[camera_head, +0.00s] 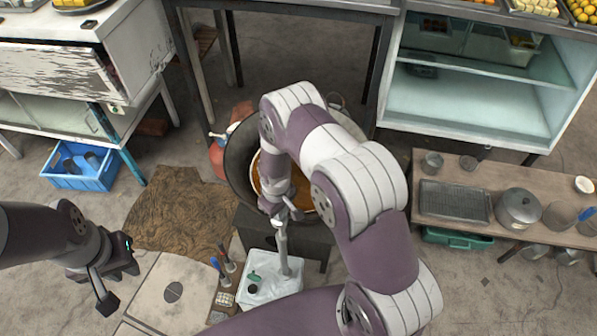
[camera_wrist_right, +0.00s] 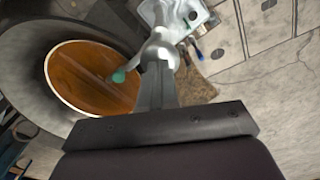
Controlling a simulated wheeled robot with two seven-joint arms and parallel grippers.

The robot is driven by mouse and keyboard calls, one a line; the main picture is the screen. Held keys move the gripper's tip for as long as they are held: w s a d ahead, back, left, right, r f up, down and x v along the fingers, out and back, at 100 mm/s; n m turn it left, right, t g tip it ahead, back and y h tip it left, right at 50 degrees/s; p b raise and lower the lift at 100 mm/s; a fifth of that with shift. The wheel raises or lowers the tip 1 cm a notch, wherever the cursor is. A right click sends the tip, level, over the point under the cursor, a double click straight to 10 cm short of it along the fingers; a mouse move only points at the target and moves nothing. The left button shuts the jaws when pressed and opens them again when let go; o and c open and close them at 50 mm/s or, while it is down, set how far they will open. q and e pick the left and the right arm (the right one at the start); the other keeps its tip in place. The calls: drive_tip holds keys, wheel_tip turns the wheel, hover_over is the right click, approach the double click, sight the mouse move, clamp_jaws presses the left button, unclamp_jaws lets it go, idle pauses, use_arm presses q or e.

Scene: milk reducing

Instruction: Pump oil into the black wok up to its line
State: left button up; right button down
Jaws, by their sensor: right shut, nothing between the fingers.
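The black wok (camera_head: 238,165) stands near the middle of the head view, with orange-brown oil (camera_head: 257,178) inside. My right arm hides much of it. The wok (camera_wrist_right: 25,65) and its oil (camera_wrist_right: 85,85) also show in the right wrist view. A white oil container (camera_head: 262,278) stands in front, with an upright pump (camera_head: 282,250). In the right wrist view a green-tipped spout (camera_wrist_right: 122,75) overlaps the oil. My right gripper (camera_head: 287,210) is shut and empty by the pump top; contact is unclear. My left gripper (camera_head: 122,262) hangs at lower left, away from the wok; its jaws are unclear.
A low bench (camera_head: 510,205) with a lidded pot (camera_head: 518,208) and a rack stands right. A blue crate (camera_head: 82,170) lies left and a brown cloth (camera_head: 170,215) covers floor near the wok. Bottles (camera_head: 225,265) stand beside the container. A metal table (camera_head: 300,5) is behind.

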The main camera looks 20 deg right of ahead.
drive_tip(key=shift+f+b, duration=3.05)
drive_tip(key=shift+f, duration=0.85)
wheel_tip(320, 180, up, 9)
drive_tip(key=p, duration=0.7)
drive_tip(key=shift+r, duration=0.1)
drive_tip(key=shift+f, duration=0.2)
drive_tip(key=shift+f+b, duration=3.85)
drive_tip(key=shift+f, duration=0.65)
wheel_tip(320, 180, up, 9)
drive_tip(key=p, duration=0.7)
drive_tip(key=shift+r, duration=0.1)
wheel_tip(320, 180, up, 5)
drive_tip(key=p, duration=0.4)
drive_tip(key=shift+r, duration=0.1)
